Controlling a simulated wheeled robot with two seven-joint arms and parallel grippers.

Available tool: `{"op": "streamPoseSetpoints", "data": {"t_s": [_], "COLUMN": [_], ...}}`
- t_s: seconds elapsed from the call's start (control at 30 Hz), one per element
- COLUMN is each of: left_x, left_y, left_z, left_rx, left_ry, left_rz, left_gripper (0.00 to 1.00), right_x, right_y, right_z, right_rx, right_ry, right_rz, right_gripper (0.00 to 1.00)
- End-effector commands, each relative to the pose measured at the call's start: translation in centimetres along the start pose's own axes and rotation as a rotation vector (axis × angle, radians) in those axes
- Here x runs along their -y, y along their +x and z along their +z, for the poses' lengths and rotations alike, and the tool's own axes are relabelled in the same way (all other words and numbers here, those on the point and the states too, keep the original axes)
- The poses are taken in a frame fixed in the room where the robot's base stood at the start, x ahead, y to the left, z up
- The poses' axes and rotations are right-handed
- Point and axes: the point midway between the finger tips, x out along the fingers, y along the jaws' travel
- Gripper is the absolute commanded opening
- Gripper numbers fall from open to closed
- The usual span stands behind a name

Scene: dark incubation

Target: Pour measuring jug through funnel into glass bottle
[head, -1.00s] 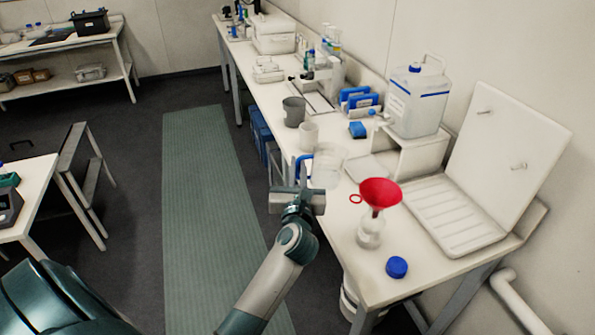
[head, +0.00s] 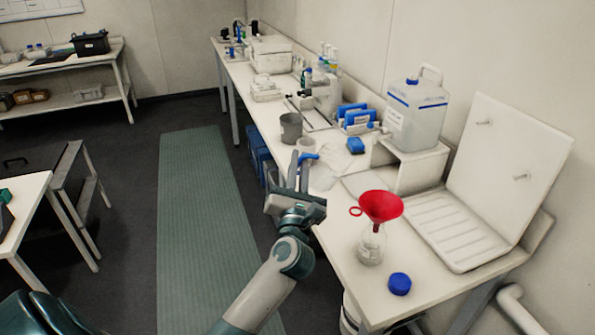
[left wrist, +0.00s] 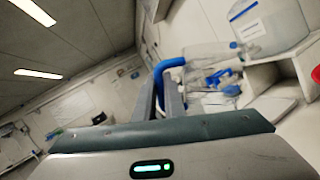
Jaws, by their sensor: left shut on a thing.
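My left gripper (head: 296,180) is shut on the blue handle of the clear measuring jug (head: 325,172), near the bench's front edge. The jug's see-through body is faint in the head view; in the left wrist view the blue handle (left wrist: 168,66) sits between the fingers, with the clear body to its right. Whether the jug holds liquid cannot be told. The red funnel (head: 380,206) sits upright in the neck of the clear glass bottle (head: 371,246), right of and nearer than the jug. My right gripper is not in view.
A blue cap (head: 399,284) lies beside the bottle. A white drying rack (head: 465,228) stands to the right. A white canister (head: 416,110) on a stand is behind. A grey beaker (head: 291,127) stands farther along the bench. Bench surface left of the bottle is clear.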

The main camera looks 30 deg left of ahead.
Motion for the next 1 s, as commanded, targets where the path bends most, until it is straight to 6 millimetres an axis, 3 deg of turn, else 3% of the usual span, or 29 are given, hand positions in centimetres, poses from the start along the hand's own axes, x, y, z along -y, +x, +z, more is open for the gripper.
{"op": "streamPoseSetpoints", "data": {"t_s": [1.0], "left_x": [2.5], "left_y": [-2.1], "left_z": [4.5], "left_rx": [0.190], "left_ry": [0.218], "left_rz": [0.000], "left_gripper": [0.00], "right_x": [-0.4], "right_y": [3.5], "right_z": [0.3], "right_rx": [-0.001], "right_ry": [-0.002], "right_rz": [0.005], "right_gripper": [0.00]}}
